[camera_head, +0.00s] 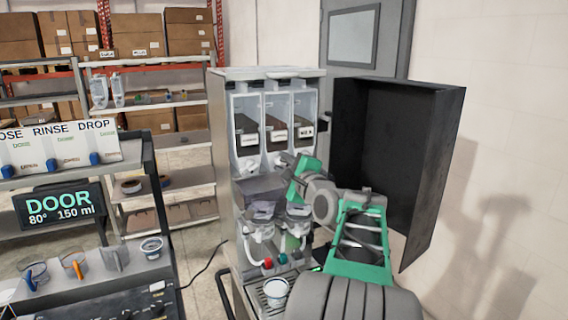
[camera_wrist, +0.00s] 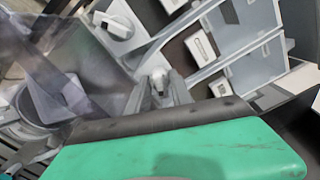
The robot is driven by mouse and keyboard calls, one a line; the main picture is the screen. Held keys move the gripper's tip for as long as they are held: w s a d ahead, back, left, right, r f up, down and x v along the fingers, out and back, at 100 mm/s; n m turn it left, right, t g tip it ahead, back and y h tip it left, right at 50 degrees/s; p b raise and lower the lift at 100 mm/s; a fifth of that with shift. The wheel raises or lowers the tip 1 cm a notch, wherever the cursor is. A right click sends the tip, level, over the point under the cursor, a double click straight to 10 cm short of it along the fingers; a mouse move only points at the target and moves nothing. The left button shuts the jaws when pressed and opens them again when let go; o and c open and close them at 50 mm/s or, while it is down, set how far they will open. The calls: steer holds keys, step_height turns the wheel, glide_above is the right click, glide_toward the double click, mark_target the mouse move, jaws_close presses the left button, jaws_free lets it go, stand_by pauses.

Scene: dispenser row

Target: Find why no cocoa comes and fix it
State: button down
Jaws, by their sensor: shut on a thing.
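The dispenser (camera_head: 226,160) stands with its black door (camera_head: 425,150) swung open to the right. Inside are three clear canisters with dark contents and white labels: left (camera_head: 247,110), middle (camera_head: 277,112) and right (camera_head: 304,110). Clear mixing bowls (camera_head: 263,212) and pale hoses sit below them. In the wrist view my gripper (camera_wrist: 160,90) is shut on a small pale grey part (camera_wrist: 157,80) just below the canisters. In the head view my wrist hides the fingertips and the part. A white cup (camera_head: 275,290) stands on the drip grate. I cannot read the canister labels.
A display (camera_head: 60,203) reads "DOOR 80° 150 ml". On the left counter (camera_head: 150,268) stand several jugs and a small cup (camera_head: 151,247). Shelves behind hold cardboard boxes (camera_head: 137,35) and spare clear canisters (camera_head: 108,90). The open door and wall bound the right side.

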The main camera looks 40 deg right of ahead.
steer(key=c, duration=1.5)
jaws_free()
steer(key=b+v, duration=0.2)
steer(key=v, duration=0.5)
steer(key=shift+s+a, duration=0.15)
steer(key=shift+s, duration=0.25)
steer(key=shift+s, duration=0.1)
